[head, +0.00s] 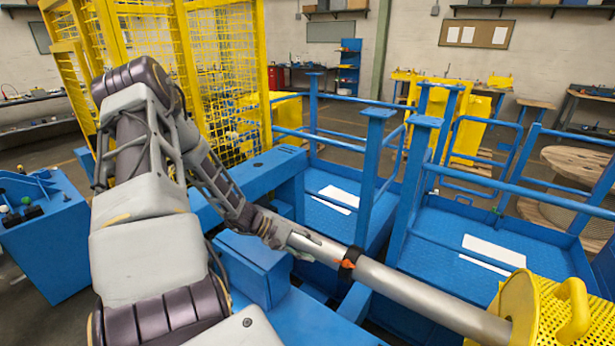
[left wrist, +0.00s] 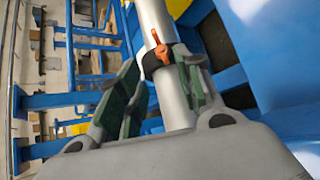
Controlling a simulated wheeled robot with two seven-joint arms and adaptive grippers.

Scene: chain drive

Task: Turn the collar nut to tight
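The collar nut (head: 348,262) is a dark ring with an orange tab around a silver shaft (head: 410,287). In the left wrist view the collar nut (left wrist: 153,65) shows near the fingertips, with its orange tab (left wrist: 159,46) facing the camera. My left gripper (head: 312,241) reaches in along the shaft from the left, just short of the ring in the head view. In the left wrist view its fingers (left wrist: 166,62) stand apart on either side of the shaft, and the gripper looks open. Whether a fingertip touches the ring I cannot tell. My right gripper is not in view.
A yellow perforated guard (head: 550,310) with a handle stands at the shaft's right end. Blue posts and rails (head: 375,165) rise behind the shaft. A blue box (head: 255,267) sits below my left gripper. A yellow mesh cage (head: 225,75) stands at the back left.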

